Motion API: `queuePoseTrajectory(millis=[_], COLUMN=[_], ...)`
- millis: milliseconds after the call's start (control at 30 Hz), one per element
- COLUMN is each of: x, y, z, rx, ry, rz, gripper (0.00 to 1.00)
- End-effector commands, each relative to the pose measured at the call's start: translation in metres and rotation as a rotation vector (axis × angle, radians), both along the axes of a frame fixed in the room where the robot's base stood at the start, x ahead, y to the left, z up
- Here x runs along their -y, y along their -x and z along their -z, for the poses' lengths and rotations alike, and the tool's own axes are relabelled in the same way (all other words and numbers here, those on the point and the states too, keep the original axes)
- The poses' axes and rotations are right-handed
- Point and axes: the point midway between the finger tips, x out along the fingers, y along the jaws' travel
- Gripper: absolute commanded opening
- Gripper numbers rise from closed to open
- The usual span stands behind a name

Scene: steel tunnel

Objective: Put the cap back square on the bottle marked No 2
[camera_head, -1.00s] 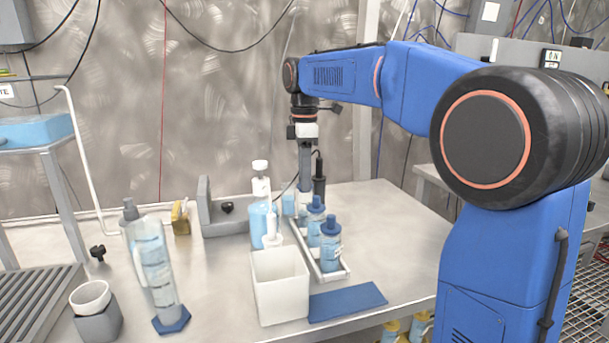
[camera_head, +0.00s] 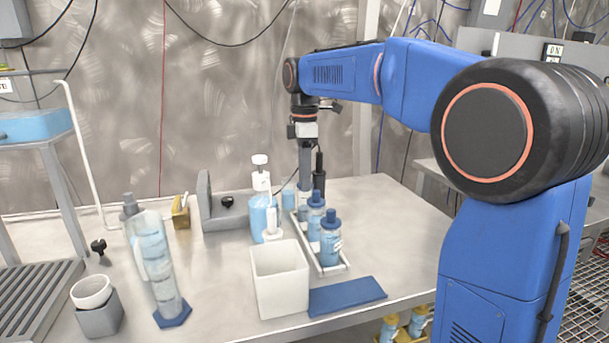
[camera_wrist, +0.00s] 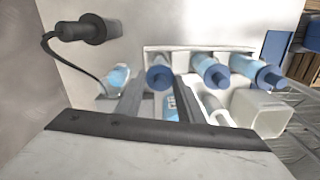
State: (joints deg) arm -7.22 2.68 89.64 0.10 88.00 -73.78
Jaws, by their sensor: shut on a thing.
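A white rack (camera_head: 337,270) holds a row of bottles with blue caps; the near bottle (camera_head: 330,248) and the one behind it (camera_head: 315,222) show capped in the head view. My gripper (camera_head: 305,183) points straight down at the rack's far end. In the wrist view my gripper (camera_wrist: 159,88) has its two fingers on either side of a blue cap (camera_wrist: 158,77), shut on it. This cap lines up with the end bottle of the row; I cannot tell whether it is seated square. The other two capped bottles (camera_wrist: 209,66) (camera_wrist: 262,73) stand beside it. I cannot read the number marks.
A white bin (camera_head: 280,285) and a blue mat (camera_head: 347,296) lie in front. A black probe (camera_head: 319,175) on a cable is close right of my gripper. A wash bottle and cylinder (camera_head: 152,255) stand left.

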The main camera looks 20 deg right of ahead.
Motion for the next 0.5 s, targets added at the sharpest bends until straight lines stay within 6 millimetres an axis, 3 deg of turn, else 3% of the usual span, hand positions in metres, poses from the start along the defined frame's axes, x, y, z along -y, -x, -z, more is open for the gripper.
queuePoseTrajectory(millis=[367, 400, 467, 500], x=[0.0, 0.0001, 0.0001, 0.0001], y=[0.0002, 0.0002, 0.0002, 0.0002], z=[-0.0001, -0.0001, -0.0001, -0.0001], rx=[0.0, 0.0, 0.0, 0.0], ry=[0.0, 0.0, 0.0, 0.0], rz=[0.0, 0.0, 0.0, 0.0], gripper=[0.14, 0.42, 0.56, 0.56])
